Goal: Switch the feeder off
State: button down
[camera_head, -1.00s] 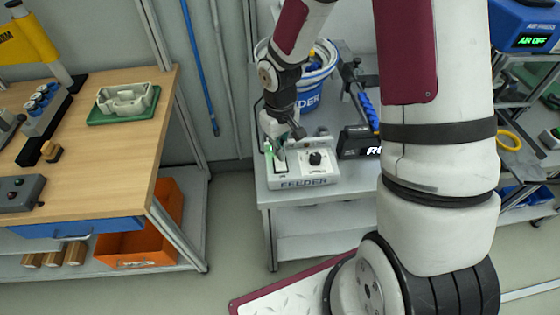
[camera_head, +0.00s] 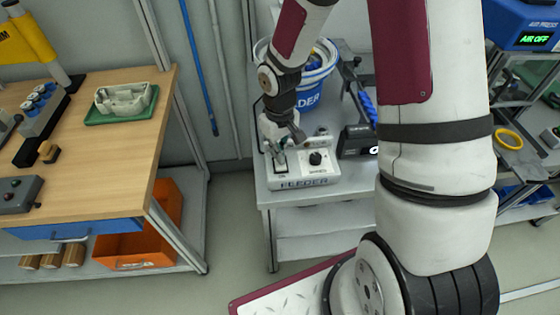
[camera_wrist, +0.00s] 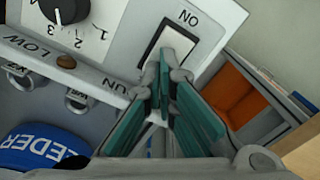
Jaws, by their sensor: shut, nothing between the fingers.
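The feeder's control box (camera_head: 305,181), white and labelled FEEDER, sits at the front of a grey bench in the head view. Its rocker switch (camera_wrist: 172,45), white in a dark frame, shows in the wrist view beside a label with the letters O and N. My gripper (camera_wrist: 170,75) is shut and empty, with its teal-padded fingers at the switch's near end. They seem very close to it; contact is unclear. In the head view my gripper (camera_head: 278,150) is over the box's left part. A black knob (camera_head: 316,158) is to its right.
A blue feeder bowl (camera_head: 306,98) stands behind the box, and a black display unit (camera_head: 355,141) is at its right. A wooden table (camera_head: 95,150) with a green tray (camera_head: 122,118) is on the left. Open floor lies between table and bench.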

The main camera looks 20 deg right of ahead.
jog(key=shift+r+p, duration=1.9)
jog(key=shift+r, duration=1.6)
jog(key=s+r+m+t, duration=0.1)
jog(key=s+r, duration=0.3)
jog(key=r, duration=0.4)
jog(key=s+r+t+h, duration=0.1)
jog(key=s+r, duration=0.3)
jog(key=r, duration=0.4)
jog(key=s+r+m+t, duration=0.15)
jog(key=s+r, duration=0.25)
jog(key=r, duration=0.4)
jog(key=s+r+t+y, duration=0.1)
jog(key=s+r, duration=0.3)
jog(key=s, duration=0.5)
jog(key=shift+s+a+r+t, duration=0.2)
jog(key=shift+s+r+t, duration=0.2)
jog(key=shift+t, duration=0.15)
jog(key=shift+m, duration=0.25)
